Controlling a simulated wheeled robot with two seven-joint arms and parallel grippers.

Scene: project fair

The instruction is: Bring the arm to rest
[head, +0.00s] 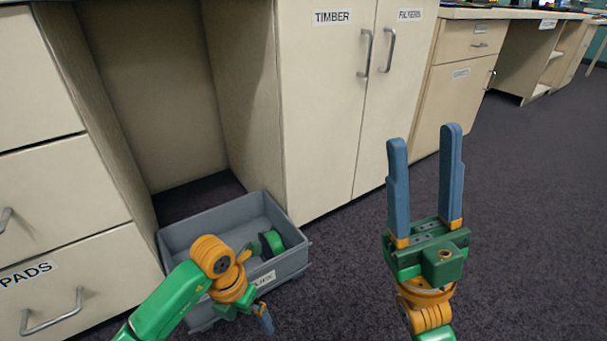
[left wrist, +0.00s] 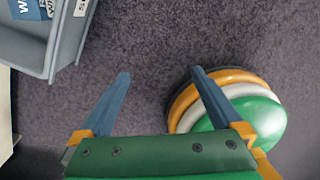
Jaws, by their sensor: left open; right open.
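My left arm comes in from the left in the head view, bent over the front of a grey bin. My left gripper (head: 254,318) points down in front of the bin, partly hidden by its own wrist. In the left wrist view the left gripper (left wrist: 161,75) is open, with only dark carpet between its fingers. My right gripper (head: 425,145) stands upright at the right of the head view, its two blue fingers apart and empty.
The grey bin (head: 205,221) sits on the carpet before an open cabinet bay, with a green and dark round thing (head: 271,243) inside. It also shows in the left wrist view (left wrist: 66,43). Drawers (head: 60,205) stand left, TIMBER cupboard doors (head: 322,120) behind. Carpet at right is clear.

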